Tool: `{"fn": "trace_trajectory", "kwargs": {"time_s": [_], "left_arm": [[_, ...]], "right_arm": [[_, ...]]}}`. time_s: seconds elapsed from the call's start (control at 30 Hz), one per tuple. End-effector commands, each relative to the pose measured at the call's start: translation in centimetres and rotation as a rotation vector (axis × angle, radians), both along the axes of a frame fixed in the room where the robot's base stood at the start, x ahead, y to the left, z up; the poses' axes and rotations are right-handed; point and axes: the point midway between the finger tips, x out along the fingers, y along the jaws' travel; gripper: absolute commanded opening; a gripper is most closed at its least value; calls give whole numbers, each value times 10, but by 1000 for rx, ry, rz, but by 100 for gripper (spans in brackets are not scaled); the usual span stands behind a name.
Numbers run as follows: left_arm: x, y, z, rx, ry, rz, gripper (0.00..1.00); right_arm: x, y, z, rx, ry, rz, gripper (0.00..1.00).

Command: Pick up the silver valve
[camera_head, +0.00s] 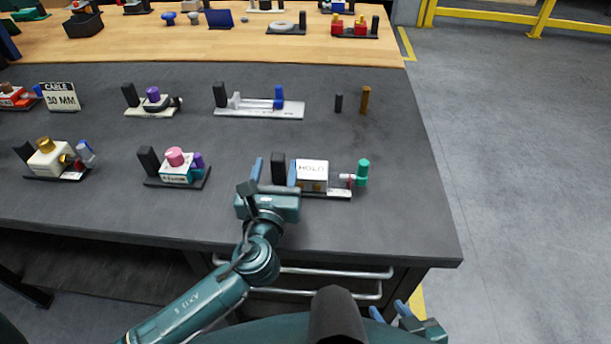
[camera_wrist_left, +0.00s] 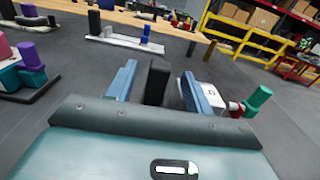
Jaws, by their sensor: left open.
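The nearest silver-coloured match is a pale grey fitting (camera_head: 256,103) with a blue end, on a light plate at the middle of the dark bench; I cannot tell if it is the silver valve. It also shows in the left wrist view (camera_wrist_left: 128,38). My left gripper (camera_head: 274,172) is open at the bench's front, well short of that fitting. A black post (camera_wrist_left: 157,80) stands between or just beyond its fingers, beside a white block marked HOLD (camera_head: 312,174) with a teal knob (camera_head: 362,172). My right gripper (camera_head: 390,311) is at the bottom edge, fingers apart, empty.
A pink-and-purple valve assembly (camera_head: 176,166) stands left of my left gripper. The bench's right front corner is clear. A wooden table (camera_head: 300,52) lies behind.

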Motion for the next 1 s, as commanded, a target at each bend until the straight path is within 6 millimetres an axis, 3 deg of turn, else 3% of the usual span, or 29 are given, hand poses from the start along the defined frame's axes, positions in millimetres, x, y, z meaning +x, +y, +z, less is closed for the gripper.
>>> {"fn": "trace_trajectory", "kwargs": {"time_s": [0.4, 0.7, 1.0], "left_arm": [[50, 0, -2, -1, -1, -1, 51], [54, 0, -2, -2, 0, -2, 50], [54, 0, -3, -2, 0, -2, 26]], "right_arm": [[0, 0, 0, 0, 0, 0, 39], [0, 0, 0, 0, 0, 0, 39], [0, 0, 0, 0, 0, 0, 39]]}}
